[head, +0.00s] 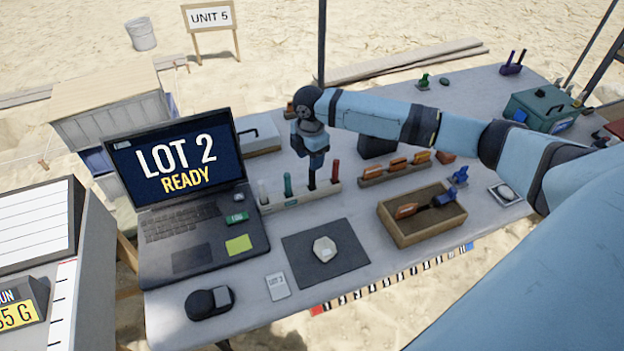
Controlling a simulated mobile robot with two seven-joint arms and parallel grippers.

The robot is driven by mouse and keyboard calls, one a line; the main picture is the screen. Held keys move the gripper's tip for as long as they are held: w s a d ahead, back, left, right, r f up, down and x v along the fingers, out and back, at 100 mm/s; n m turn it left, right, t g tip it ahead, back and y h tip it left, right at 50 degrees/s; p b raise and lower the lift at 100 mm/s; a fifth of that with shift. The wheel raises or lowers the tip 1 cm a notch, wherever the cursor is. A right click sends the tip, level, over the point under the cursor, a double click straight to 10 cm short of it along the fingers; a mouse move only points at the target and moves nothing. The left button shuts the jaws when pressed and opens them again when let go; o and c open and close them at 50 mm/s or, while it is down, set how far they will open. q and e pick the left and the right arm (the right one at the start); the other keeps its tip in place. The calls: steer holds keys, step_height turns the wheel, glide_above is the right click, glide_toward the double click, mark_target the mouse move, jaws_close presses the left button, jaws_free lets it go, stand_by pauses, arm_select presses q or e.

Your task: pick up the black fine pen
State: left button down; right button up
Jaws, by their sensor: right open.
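The black fine pen (312,180) stands upright in a pale pen rack (300,198) near the middle of the table, between a teal pen (288,185) and a red pen (335,173). My right gripper (314,164) points down directly above the rack, at the black pen. It is open, and its fingers hide the pen's upper part. I cannot tell whether the fingers touch the pen. My left gripper is not in view.
A laptop (190,160) stands left of the rack. A dark mat (300,265) with a pale stone (324,248) lies in front. A wooden tray (403,236) with tools is to the right. A rack with orange-handled tools (398,164) stands behind it.

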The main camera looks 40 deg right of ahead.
mark_target(312, 182)
steer(key=f, duration=0.5)
steer(key=shift+s+d, duration=0.15)
steer(key=shift+s, duration=0.2)
steer(key=shift+r, duration=0.1)
jaws_close()
steer(key=shift+r, duration=0.15)
